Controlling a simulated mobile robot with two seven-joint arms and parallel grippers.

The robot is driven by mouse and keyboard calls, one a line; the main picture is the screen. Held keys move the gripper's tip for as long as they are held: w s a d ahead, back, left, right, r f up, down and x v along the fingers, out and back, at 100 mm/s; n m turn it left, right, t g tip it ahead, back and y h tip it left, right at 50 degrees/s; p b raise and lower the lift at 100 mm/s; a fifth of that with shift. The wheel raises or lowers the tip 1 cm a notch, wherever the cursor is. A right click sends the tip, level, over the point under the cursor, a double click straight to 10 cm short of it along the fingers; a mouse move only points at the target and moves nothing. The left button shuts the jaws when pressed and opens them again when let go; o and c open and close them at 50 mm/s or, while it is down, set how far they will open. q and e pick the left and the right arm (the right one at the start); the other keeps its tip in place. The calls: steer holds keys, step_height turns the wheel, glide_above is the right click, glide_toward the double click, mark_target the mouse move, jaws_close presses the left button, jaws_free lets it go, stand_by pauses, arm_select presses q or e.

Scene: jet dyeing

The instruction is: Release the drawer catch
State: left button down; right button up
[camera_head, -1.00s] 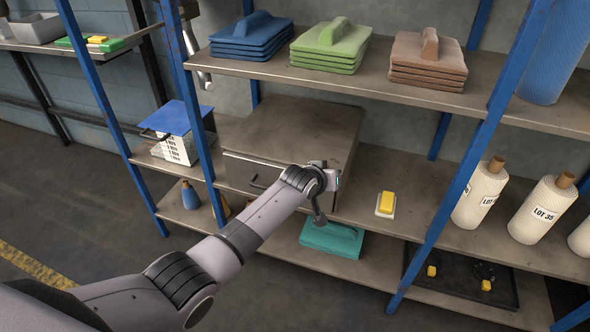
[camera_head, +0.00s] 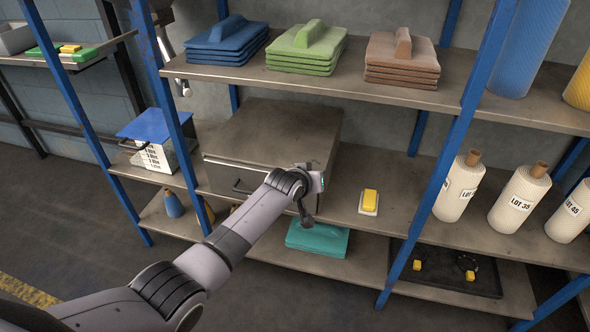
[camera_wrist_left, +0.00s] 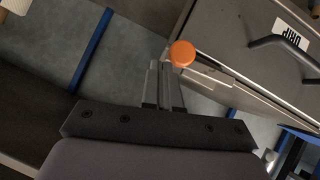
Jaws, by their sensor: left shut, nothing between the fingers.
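The drawer cabinet is a grey metal box (camera_head: 285,120) on the middle shelf in the head view, its front closed or nearly so, with a black bar handle (camera_head: 240,188). In the left wrist view the drawer front (camera_wrist_left: 235,30) fills the upper right, with the black handle (camera_wrist_left: 285,45) and an upside-down white label. A round orange knob (camera_wrist_left: 182,53), probably the catch, shows at the drawer's edge. My left gripper (camera_wrist_left: 163,70) is shut and empty, its fingertips right beside the knob; contact cannot be told. In the head view my wrist hides the drawer's right front. My right gripper is out of view.
A yellow block on a white base (camera_head: 369,201) sits right of the cabinet. A teal pad (camera_head: 318,240) lies on the shelf below. Blue posts (camera_head: 425,200) stand on either side. Folded cloth stacks (camera_head: 305,45) are above, white lot-marked rolls (camera_head: 515,200) at right.

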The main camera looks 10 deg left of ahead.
arm_select(q)
steer(key=s+r+p, duration=0.5)
steer(key=s+r, duration=0.3)
steer(key=r, duration=0.1)
steer(key=shift+s+r, duration=0.2)
steer(key=shift+s, duration=0.1)
steer(key=shift+a, duration=0.1)
stand_by(0.6)
steer(key=s+a+f+m, duration=0.1)
steer(key=s+a+f, duration=0.4)
steer(key=s+f, duration=0.65)
steer(key=s+a+f+m, duration=0.1)
steer(key=s+a, duration=0.1)
steer(key=s, duration=0.7)
steer(key=s+a+f+m, duration=0.1)
steer(key=s+a, duration=0.1)
steer(key=s, duration=0.7)
steer(key=shift+s+a+m+y, duration=0.15)
steer(key=shift+a+m+y, duration=0.15)
